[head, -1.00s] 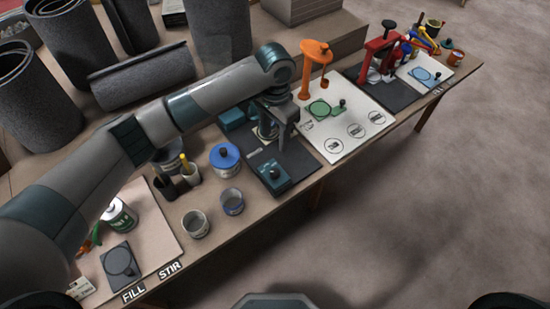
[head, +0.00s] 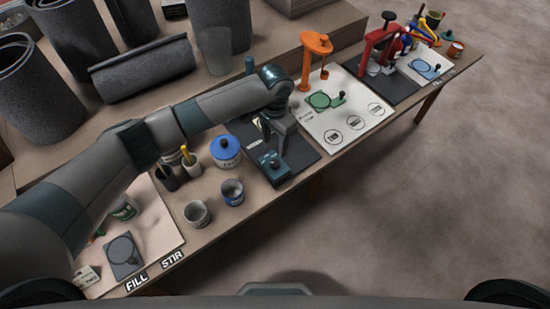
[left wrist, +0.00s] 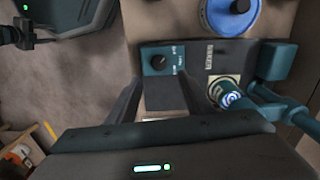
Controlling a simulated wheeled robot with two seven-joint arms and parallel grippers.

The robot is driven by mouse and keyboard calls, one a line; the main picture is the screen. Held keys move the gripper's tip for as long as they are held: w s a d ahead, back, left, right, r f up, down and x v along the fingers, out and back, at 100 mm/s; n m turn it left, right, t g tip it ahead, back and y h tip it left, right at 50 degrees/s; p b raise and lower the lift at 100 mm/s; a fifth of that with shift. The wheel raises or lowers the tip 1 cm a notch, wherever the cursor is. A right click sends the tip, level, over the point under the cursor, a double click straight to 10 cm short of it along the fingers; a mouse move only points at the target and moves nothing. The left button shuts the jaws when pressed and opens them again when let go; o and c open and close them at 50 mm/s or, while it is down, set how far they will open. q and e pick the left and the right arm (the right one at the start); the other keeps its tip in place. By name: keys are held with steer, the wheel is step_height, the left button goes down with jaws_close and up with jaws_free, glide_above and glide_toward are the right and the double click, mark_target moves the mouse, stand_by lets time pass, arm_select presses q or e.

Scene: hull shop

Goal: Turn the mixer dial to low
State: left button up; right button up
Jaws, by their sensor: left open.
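The mixer dial is a small dark knob (left wrist: 158,62) on a teal control box (head: 274,166), at the front end of a dark mat. My left gripper (head: 277,146) points down just above and behind the box. Its fingers are open and empty. In the left wrist view the box lies just beyond and between the fingertips, and no contact shows. The dial's setting is too small to read. The mixer's teal body (left wrist: 272,85) and a round part with a blue and white spiral (left wrist: 231,98) show right of the fingers; my arm hides most of the mixer in the head view. My right gripper is out of view.
A blue-lidded can (head: 225,151) stands left of the mat, with two open cups (head: 196,213) (head: 232,192) in front of it. An orange stand (head: 315,60) on a white board is to the right. The bench's front edge is close to the box.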

arm_select(q)
glide_above(275, 163)
step_height(275, 163, down, 5)
steer(key=shift+r, duration=0.1)
step_height(275, 163, down, 4)
steer(key=shift+r+p, duration=0.15)
steer(key=shift+p, duration=0.25)
steer(key=shift+f, duration=0.8)
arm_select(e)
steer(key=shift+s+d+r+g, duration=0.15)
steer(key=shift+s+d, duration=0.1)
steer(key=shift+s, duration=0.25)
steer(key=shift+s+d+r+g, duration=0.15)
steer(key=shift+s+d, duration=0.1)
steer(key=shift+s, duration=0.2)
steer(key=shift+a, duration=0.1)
arm_select(q)
steer(key=shift+c, duration=1.2)
steer(key=c, duration=0.8)
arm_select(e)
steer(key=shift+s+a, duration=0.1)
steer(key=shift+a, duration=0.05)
